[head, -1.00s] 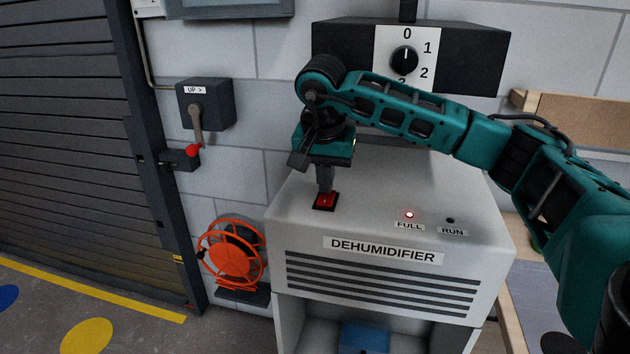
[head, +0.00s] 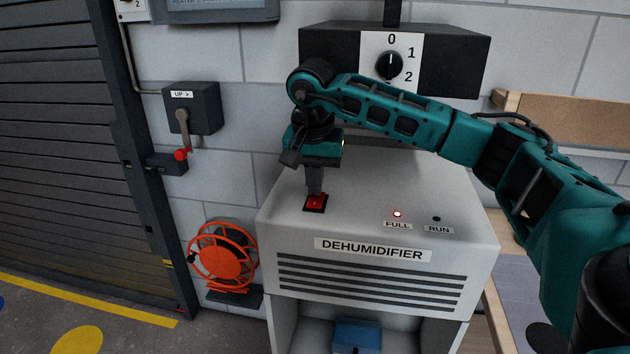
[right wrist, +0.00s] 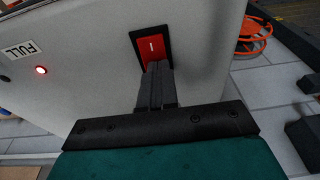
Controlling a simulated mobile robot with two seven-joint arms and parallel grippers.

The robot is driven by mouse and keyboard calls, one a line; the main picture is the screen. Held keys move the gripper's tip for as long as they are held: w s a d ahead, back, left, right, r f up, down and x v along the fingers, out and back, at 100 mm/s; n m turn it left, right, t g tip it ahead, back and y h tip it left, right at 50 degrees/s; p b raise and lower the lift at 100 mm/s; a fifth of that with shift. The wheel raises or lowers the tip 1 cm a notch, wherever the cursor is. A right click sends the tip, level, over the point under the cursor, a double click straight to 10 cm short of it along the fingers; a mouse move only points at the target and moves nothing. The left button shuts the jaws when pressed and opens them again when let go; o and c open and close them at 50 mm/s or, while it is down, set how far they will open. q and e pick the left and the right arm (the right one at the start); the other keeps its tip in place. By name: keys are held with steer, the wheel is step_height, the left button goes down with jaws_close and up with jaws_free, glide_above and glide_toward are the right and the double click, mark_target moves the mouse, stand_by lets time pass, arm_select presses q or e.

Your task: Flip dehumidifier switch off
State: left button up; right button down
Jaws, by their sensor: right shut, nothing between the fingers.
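The dehumidifier (head: 290,240) is a pale grey cabinet with a sloped top, a label and dark vent slots on its front. Its red rocker switch (head: 315,204) sits in a black frame on the top's left part. The switch also shows in the right wrist view (right wrist: 152,47), with a white line mark on its far half. My right gripper (head: 315,194) is shut and empty, pointing down with its fingertips at the switch, over its near half in the wrist view. Whether they touch it is hard to tell. The FULL lamp (head: 397,214) glows red; the RUN lamp (head: 436,219) is dark. My left gripper is out of view.
A black box with a rotary dial (head: 389,65) is on the wall behind my right arm. A grey lever box (head: 192,108) with a red knob, an orange hose reel (head: 222,255) and a roller shutter (head: 60,150) are at left. A blue container (head: 357,337) is below the vents.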

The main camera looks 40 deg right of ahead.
mark_target(312, 202)
steer(key=shift+s+f, duration=0.2)
steer(key=shift+f, duration=0.5)
steer(key=shift+a, duration=0.1)
steer(key=shift+s+a, duration=0.4)
steer(key=shift+a, duration=0.15)
step_height(312, 202, up, 6)
steer(key=p, duration=0.4)
steer(key=shift+w+a+f, duration=0.1)
step_height(312, 202, up, 9)
steer(key=s+a, duration=0.2)
steer(key=shift+s+a, duration=0.1)
